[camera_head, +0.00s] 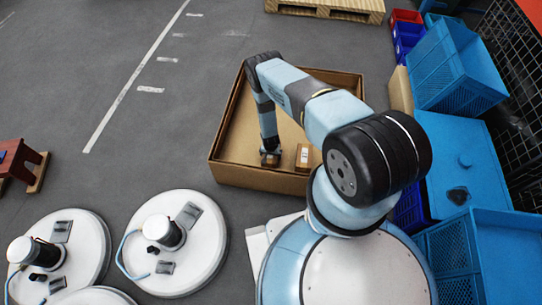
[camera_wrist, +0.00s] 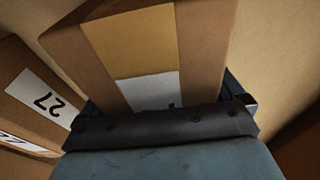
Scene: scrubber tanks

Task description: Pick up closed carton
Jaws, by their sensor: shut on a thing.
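A small brown closed carton (camera_wrist: 200,50) with a tan tape strip and a white label fills the middle of the wrist view. My gripper (camera_wrist: 165,125) is shut on it, with a finger at each side. In the head view my gripper (camera_head: 270,153) is low inside a large open cardboard box (camera_head: 232,172), at the carton's top. A second small carton (camera_head: 303,157) lies to the right in the box. In the wrist view a carton labelled 27 (camera_wrist: 30,110) is close on the left. I cannot tell whether the held carton touches the box floor.
White round scrubber tanks (camera_head: 180,240) stand at the lower left. A wooden pallet (camera_head: 330,8) lies at the back. The grey floor left of the box is clear.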

